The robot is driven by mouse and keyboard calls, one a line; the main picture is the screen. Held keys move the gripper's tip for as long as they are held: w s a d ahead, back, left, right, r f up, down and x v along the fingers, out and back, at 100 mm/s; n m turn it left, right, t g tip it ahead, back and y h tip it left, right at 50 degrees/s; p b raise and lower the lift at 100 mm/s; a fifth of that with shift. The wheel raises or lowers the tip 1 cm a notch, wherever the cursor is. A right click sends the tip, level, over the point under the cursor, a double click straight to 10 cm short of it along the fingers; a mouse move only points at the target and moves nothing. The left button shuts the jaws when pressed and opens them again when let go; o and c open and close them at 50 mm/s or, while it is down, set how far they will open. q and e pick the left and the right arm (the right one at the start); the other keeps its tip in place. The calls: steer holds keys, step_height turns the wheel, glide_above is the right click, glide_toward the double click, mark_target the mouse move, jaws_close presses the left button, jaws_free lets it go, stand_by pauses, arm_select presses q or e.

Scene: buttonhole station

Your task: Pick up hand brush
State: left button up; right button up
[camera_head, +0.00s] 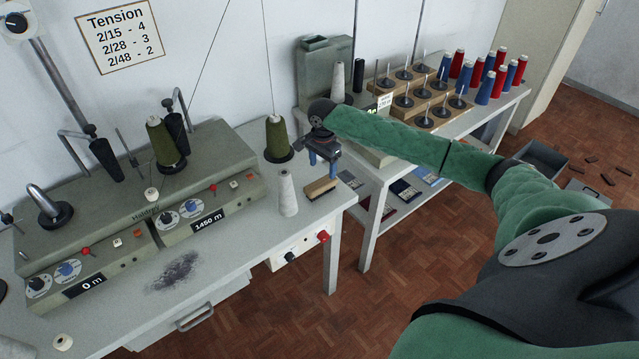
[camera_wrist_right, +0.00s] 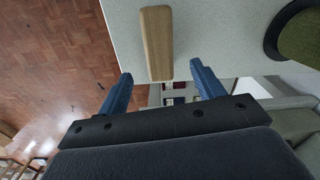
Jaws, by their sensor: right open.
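The hand brush (camera_head: 320,187) lies on the grey table near its right end, a small block with a pale wooden top and dark bristles below. It also shows in the right wrist view (camera_wrist_right: 157,42), ahead of the fingertips and roughly between their lines. My right gripper (camera_head: 322,157) is open and empty, with its blue fingers pointing down just above and behind the brush. Its two fingers show apart in the wrist view (camera_wrist_right: 160,80), and neither visibly touches the brush. My left gripper is not in view.
A white cone (camera_head: 287,193) stands just left of the brush, and a green thread cone (camera_head: 277,138) stands behind it. A winding machine (camera_head: 140,215) fills the table's left. Dark lint (camera_head: 175,271) lies on the table front. A shelf table (camera_head: 372,172) with spools stands at right.

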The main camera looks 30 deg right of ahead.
mark_target(322, 182)
steer(key=shift+s+a+r+m, duration=0.15)
steer(key=shift+r+m, duration=0.05)
steer(key=shift+m, duration=0.3)
steer(key=shift+f, duration=0.15)
steer(key=shift+w+d+f+m, duration=0.25)
steer(key=shift+w+f+m, duration=0.15)
steer(key=shift+f, duration=0.3)
steer(key=shift+s+a+f+p, duration=0.1)
steer(key=shift+s+f+p, duration=0.15)
steer(key=shift+f+p, duration=0.3)
steer(key=shift+a+f, duration=0.1)
steer(key=shift+f, duration=0.25)
step_height(322, 182, down, 4)
steer(key=p, duration=0.2)
steer(key=shift+s+a+r+p, duration=0.1)
steer(key=shift+r+p, duration=0.1)
steer(key=shift+p, duration=0.15)
steer(key=shift+f, duration=0.65)
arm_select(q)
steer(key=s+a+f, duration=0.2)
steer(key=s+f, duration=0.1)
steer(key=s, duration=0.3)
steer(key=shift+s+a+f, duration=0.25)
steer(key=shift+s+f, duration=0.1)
arm_select(e)
steer(key=c, duration=1.1)
